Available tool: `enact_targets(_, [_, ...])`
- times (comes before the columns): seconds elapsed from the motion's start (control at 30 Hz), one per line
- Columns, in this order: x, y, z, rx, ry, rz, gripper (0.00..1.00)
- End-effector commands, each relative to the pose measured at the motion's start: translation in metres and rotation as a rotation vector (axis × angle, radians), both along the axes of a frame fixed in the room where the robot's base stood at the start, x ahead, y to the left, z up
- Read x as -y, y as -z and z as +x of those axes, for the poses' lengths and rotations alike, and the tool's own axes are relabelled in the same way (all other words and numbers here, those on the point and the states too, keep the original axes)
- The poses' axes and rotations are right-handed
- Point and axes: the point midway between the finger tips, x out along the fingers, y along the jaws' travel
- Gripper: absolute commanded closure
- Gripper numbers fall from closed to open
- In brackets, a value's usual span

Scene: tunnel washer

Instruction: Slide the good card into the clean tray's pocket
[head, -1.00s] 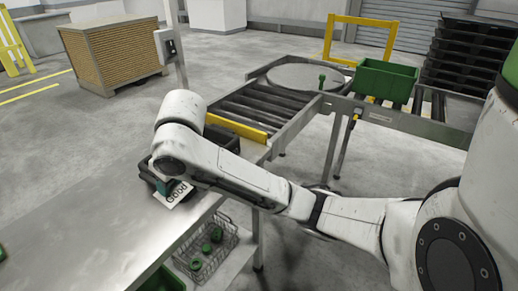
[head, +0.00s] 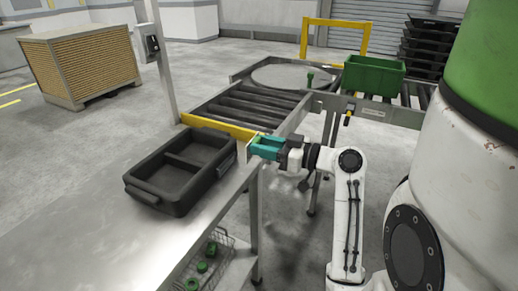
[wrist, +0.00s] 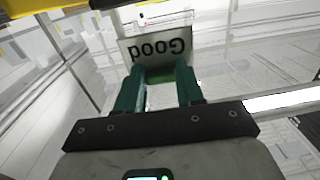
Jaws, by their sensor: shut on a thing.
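The white card (wrist: 160,45) marked "Good" shows in the wrist view, with its lettering upside down. My gripper (wrist: 160,78) is shut on its near edge with teal fingers. In the head view my gripper (head: 254,147) is just right of the black tray (head: 163,180), near the table's edge, pointing left. The tray is empty, with two compartments, and sits on the steel table. A small dark plate-like part (head: 227,163) shows on its right side, facing my gripper; I cannot tell whether it is the pocket. The card is hardly visible in the head view.
A yellow bar (head: 218,128) and roller conveyor (head: 250,105) lie behind the tray. A green crate (head: 374,78) stands on the far conveyor. A wire basket (head: 212,262) with green items sits below the table edge. The front tabletop (head: 110,240) is clear.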

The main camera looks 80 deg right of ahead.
Motion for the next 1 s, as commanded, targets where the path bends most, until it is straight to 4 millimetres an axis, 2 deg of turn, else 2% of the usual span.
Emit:
enact_targets(0.03, [0.001,0.002,-0.006,0.01,0.017,-0.002,0.91])
enact_targets(0.17, [0.003,0.003,-0.009,0.018,0.03,-0.005,0.91])
enact_targets(1.0, [0.009,0.009,0.019,0.016,0.027,-0.003,0.91])
